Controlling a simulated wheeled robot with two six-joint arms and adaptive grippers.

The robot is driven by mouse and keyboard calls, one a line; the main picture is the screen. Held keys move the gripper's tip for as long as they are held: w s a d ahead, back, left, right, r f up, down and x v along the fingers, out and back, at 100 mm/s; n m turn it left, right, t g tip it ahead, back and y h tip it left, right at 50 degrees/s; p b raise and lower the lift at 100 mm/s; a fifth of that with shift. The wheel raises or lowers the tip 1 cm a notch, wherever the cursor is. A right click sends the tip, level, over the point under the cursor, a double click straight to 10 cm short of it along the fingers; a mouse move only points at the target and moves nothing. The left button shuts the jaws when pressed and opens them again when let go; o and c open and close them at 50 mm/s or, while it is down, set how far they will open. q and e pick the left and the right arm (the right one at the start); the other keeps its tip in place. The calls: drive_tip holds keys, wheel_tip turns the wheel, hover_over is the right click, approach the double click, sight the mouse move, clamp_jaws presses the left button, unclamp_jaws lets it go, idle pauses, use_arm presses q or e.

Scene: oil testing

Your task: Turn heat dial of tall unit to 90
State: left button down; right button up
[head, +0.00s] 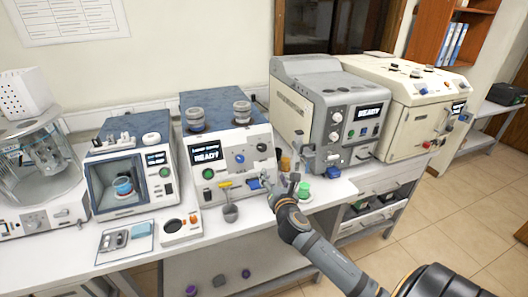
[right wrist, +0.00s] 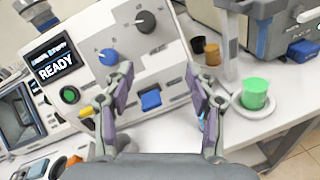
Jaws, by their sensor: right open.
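A white unit with a blue top (head: 222,150) stands at the middle of the bench; its screen reads READY. Its slanted front carries a blue dial (head: 239,158) with marks around it and a black dial (head: 262,147). Dial figures are too small to read. My right gripper (right wrist: 158,92) is open and empty in front of this panel, apart from both dials. In the head view it (head: 280,183) is near the unit's lower right corner. My left gripper is out of view.
A grey unit (head: 325,110) with white knobs and a cream unit (head: 412,105) stand to the right. A green cup (right wrist: 255,93) on a white dish and an amber jar (right wrist: 211,53) are close right of the gripper. A small windowed unit (head: 125,175) stands left.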

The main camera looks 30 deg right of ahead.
sight(263, 149)
drive_tip(key=w+d+n, duration=0.1)
drive_tip(key=w, duration=0.2)
drive_tip(key=w+d+r+n+t+p, duration=0.1)
drive_tip(key=w, duration=0.3)
drive_tip(key=w+d+r+n+p, duration=0.1)
drive_tip(key=w, duration=0.3)
drive_tip(key=shift+w+d+r+n, duration=0.1)
drive_tip(key=shift+w+d+n, duration=0.2)
drive_tip(key=shift+n, duration=0.1)
drive_tip(key=shift+s, duration=0.1)
drive_tip(key=shift+c, duration=0.3)
drive_tip(key=c, duration=1.1)
